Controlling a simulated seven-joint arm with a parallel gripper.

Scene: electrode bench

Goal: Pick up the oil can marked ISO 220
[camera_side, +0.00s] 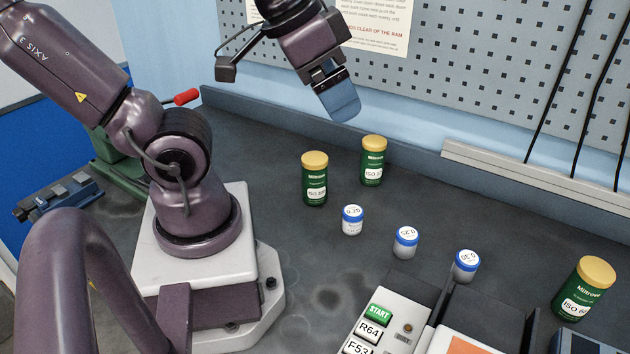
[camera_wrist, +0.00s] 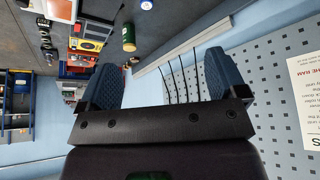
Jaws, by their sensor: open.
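Three green oil cans with gold lids stand upright on the dark bench in the side view. One (camera_side: 314,184) is left of centre and another (camera_side: 373,165) stands just behind it to the right; their ISO numbers are too small to read surely. The third can (camera_side: 578,295) is at the far right, its label starting "ISO 6" with the rest unclear. One green can (camera_wrist: 128,38) shows in the wrist view, its label unreadable. My gripper (camera_side: 340,105) is open and empty, raised above and behind the two left cans; its blue fingers are apart in the wrist view (camera_wrist: 161,78).
A control panel (camera_side: 378,325) with buttons is at the front. A pegboard (camera_side: 480,80) and pale rail (camera_side: 530,180) line the back.

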